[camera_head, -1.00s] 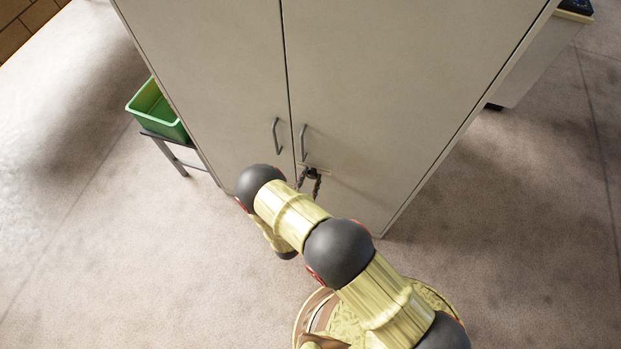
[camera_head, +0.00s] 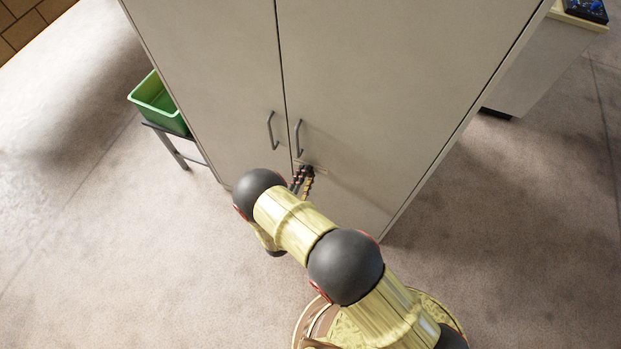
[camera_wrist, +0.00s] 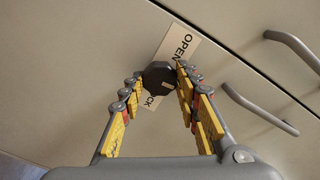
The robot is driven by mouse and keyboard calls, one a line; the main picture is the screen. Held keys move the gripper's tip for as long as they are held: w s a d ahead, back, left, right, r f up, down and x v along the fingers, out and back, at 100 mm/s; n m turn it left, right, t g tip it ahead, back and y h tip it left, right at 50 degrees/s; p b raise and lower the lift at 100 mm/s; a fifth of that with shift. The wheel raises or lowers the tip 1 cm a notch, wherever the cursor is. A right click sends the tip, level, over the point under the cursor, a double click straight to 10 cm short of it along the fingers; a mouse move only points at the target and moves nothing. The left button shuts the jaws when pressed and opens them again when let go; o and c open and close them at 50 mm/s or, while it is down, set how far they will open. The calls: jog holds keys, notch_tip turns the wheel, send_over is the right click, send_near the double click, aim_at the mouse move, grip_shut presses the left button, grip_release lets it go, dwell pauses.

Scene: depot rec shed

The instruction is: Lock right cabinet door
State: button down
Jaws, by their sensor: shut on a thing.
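The grey-beige right cabinet door (camera_head: 380,80) is closed beside the left door (camera_head: 205,70). A dark lock knob (camera_wrist: 158,75) sits on the right door below its handle (camera_head: 298,138). Behind the knob in the wrist view is a pale label (camera_wrist: 186,50) reading "OPEN" at one end, with "CK" showing at the other; the knob and a finger hide part of it. My gripper (camera_wrist: 157,80) has its yellow-padded fingers on both sides of the knob and is shut on it. In the head view my gripper (camera_head: 302,177) is small and partly hidden by my arm.
The left door's handle (camera_head: 271,130) juts out close to the right one. A green bin (camera_head: 158,103) on a dark stand is left of the cabinet. A pale table (camera_head: 545,65) stands at the right. Carpet floor around is clear.

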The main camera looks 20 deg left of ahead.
jog(key=shift+d+f+m+b, duration=0.1)
jog(key=shift+m+b, duration=0.25)
jog(key=shift+m, duration=2.1)
jog(key=shift+f+m+b, duration=0.1)
jog(key=shift+m+b, duration=0.25)
jog(key=shift+m, duration=2.1)
jog(key=c, duration=1.3)
grip_release()
jog(key=shift+r, duration=0.1)
